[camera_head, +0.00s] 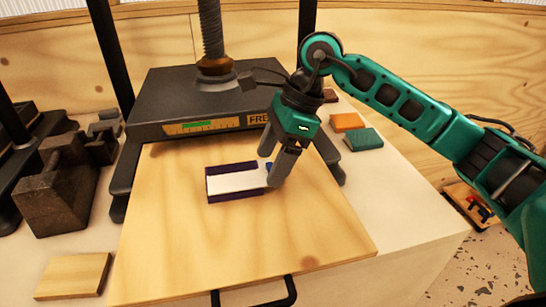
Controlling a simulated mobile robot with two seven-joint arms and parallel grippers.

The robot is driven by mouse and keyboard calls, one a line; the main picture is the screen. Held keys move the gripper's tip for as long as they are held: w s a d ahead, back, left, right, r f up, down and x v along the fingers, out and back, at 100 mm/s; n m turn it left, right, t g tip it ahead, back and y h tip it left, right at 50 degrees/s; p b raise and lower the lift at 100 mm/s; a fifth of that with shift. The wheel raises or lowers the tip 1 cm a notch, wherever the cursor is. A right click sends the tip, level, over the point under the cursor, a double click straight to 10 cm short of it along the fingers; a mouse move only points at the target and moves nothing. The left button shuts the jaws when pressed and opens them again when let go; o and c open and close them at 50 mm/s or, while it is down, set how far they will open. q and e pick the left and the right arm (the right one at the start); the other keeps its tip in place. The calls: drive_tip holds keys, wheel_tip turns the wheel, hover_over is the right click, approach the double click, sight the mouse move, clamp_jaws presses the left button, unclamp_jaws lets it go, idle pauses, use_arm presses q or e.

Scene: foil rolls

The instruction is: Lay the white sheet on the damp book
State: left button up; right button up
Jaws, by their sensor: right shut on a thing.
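A dark purple book (212,197) lies on the wooden board (170,240) in front of the press. The white sheet (235,181) lies over the book's top, with the purple edges showing around it. My right gripper (270,172) is at the right end of the book and sheet, its fingers pointing down. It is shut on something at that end. A small blue bit shows by the fingertips, and the fingers hide what exactly is held. My left gripper is not in view.
The black press (205,95) with a screw stands behind the board. Dark metal weights (60,195) and a wood block (75,275) are at left. Orange (347,121) and teal (363,139) books lie at right. The board's front has a black handle (255,300).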

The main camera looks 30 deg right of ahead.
drive_tip(key=shift+f, duration=0.2)
drive_tip(key=o, duration=1)
drive_tip(key=shift+c, duration=0.2)
drive_tip(key=shift+r, duration=0.1)
drive_tip(key=shift+r, duration=0.3)
drive_tip(key=v, duration=1.1)
drive_tip(key=shift+r, duration=0.25)
drive_tip(key=shift+d, duration=0.15)
